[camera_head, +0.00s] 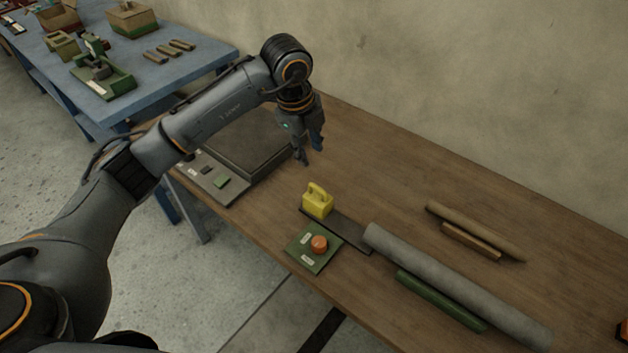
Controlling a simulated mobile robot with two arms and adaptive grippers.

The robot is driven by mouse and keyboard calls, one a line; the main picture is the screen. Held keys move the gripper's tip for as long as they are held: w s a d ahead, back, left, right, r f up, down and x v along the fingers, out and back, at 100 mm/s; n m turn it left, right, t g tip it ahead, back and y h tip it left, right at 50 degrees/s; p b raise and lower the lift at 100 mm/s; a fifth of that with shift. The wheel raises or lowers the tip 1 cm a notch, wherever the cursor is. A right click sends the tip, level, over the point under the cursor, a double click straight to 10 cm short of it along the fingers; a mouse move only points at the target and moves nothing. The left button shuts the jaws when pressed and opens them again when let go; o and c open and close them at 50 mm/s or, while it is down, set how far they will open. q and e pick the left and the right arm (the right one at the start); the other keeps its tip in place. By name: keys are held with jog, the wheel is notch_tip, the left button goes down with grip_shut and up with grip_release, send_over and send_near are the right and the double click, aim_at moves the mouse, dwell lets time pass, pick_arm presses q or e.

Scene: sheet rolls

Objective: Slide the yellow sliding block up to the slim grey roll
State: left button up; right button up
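The yellow sliding block (317,205), with a loop handle on top, sits at the upper-left end of a short dark track (345,234) on the brown table. The grey roll (450,282) lies diagonally to the right; its upper-left end is close to the track's other end. A stretch of bare track lies between block and roll. My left gripper (309,154) hangs above the table, up and slightly left of the block. Its fingers are apart and empty, not touching the block.
A green plate (302,254) with an orange button (319,243) lies just below the track. A green roll (440,301) and brown rolls (480,233) flank the grey roll. A dark tray (245,140) is behind my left arm. A blue table (180,82) stands upper left.

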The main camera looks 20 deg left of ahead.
aim_at(315, 186)
pick_arm(q)
jog(key=p+x, duration=0.1)
jog(key=x, duration=0.8)
jog(key=p+x, duration=0.1)
jog(key=x, duration=0.3)
jog(key=shift+a+f+p, duration=0.35)
jog(key=shift+c, duration=0.2)
grip_shut()
